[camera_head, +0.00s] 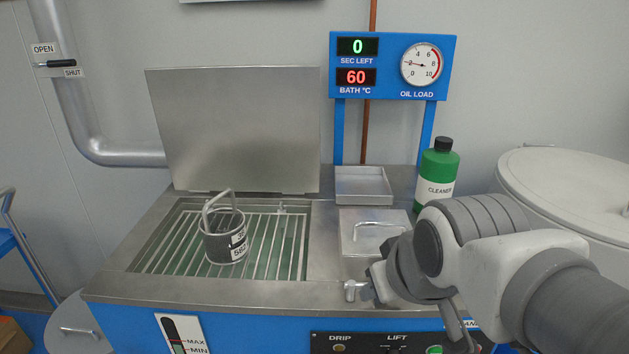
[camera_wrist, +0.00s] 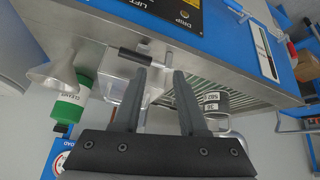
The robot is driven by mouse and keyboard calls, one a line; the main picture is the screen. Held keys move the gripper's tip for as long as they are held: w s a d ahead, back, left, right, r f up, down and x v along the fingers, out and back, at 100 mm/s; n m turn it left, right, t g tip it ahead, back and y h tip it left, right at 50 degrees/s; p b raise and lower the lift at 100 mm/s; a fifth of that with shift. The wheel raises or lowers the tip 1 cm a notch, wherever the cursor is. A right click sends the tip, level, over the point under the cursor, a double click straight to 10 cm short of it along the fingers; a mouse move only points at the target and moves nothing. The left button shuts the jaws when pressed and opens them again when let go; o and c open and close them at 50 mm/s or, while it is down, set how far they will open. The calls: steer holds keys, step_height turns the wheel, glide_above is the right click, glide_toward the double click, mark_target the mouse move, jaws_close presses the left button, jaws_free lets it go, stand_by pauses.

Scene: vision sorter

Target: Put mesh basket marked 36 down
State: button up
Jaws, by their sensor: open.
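The mesh basket marked 36 (camera_head: 222,246) is a dark round basket with a raised metal handle and two white labels, the lower one reading 582. It stands upright on the wire rack (camera_head: 170,262) in the sunken bath at the left of the steel top.
The bath's lid (camera_head: 235,130) stands open behind it. A shallow tray (camera_head: 363,186), a lidded steel box (camera_head: 365,235) and a green cleaner bottle (camera_head: 437,172) stand to the right. A black-gripped handle (camera_wrist: 135,56) is close to my fingertips. The display reads 0 seconds left.

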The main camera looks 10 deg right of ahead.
steer(key=s, duration=0.1)
steer(key=s+m, duration=0.1)
steer(key=s+m+g, duration=0.1)
steer(key=s, duration=0.1)
steer(key=shift+d+f, duration=0.1)
steer(key=shift+d, duration=0.25)
step_height(320, 180, up, 13)
steer(key=p, duration=1.3)
steer(key=shift+d, duration=0.1)
